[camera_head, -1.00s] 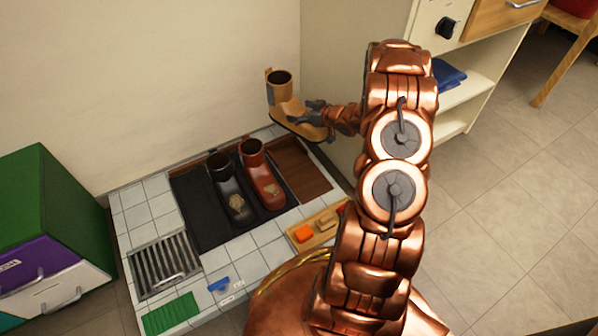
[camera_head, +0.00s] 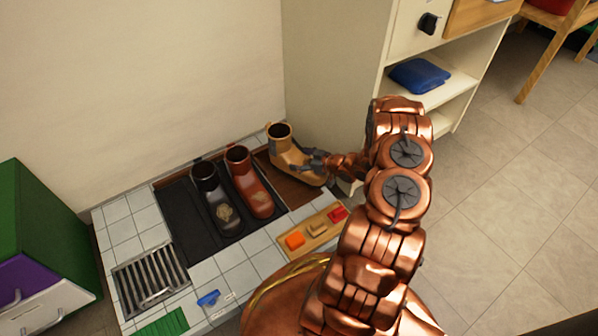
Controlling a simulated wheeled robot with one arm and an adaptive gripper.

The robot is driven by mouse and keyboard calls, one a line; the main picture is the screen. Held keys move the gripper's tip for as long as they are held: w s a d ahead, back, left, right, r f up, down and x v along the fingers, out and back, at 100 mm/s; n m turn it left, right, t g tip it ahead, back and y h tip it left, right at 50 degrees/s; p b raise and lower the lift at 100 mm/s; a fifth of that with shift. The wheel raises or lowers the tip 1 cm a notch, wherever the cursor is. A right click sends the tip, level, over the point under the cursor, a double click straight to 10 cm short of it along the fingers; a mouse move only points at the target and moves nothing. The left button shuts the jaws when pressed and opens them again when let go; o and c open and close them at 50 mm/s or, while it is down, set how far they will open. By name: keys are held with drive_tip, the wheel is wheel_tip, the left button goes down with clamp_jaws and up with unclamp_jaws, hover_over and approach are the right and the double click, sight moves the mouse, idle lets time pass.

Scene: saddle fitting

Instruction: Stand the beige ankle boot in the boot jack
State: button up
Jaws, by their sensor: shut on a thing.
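The beige ankle boot (camera_head: 291,158) is upright, with its opening up and its dark sole down, over the brown slatted board (camera_head: 294,193) at the right end of the tiled platform. I cannot tell if the sole touches the board. My gripper (camera_head: 312,162) is shut on the boot's right side, near the instep. The boot and my arm hide much of the board. No part is plainly recognisable as the boot jack; the brown board may be it.
A black boot (camera_head: 209,190) and a red-brown boot (camera_head: 242,176) stand left of the board in a dark tray (camera_head: 232,236). A wooden tray (camera_head: 319,231) with small coloured items lies in front. A cream cabinet (camera_head: 338,75) stands close behind and right.

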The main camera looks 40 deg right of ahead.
drive_tip(key=shift+f+b, duration=0.85)
drive_tip(key=shift+f, duration=1.7)
drive_tip(key=shift+f, duration=0.1)
drive_tip(key=o, duration=1.4)
wheel_tip(320, 180, up, 5)
drive_tip(key=p, duration=0.4)
hover_over(326, 181)
drive_tip(key=shift+a+f, duration=0.1)
drive_tip(key=shift+f, duration=0.05)
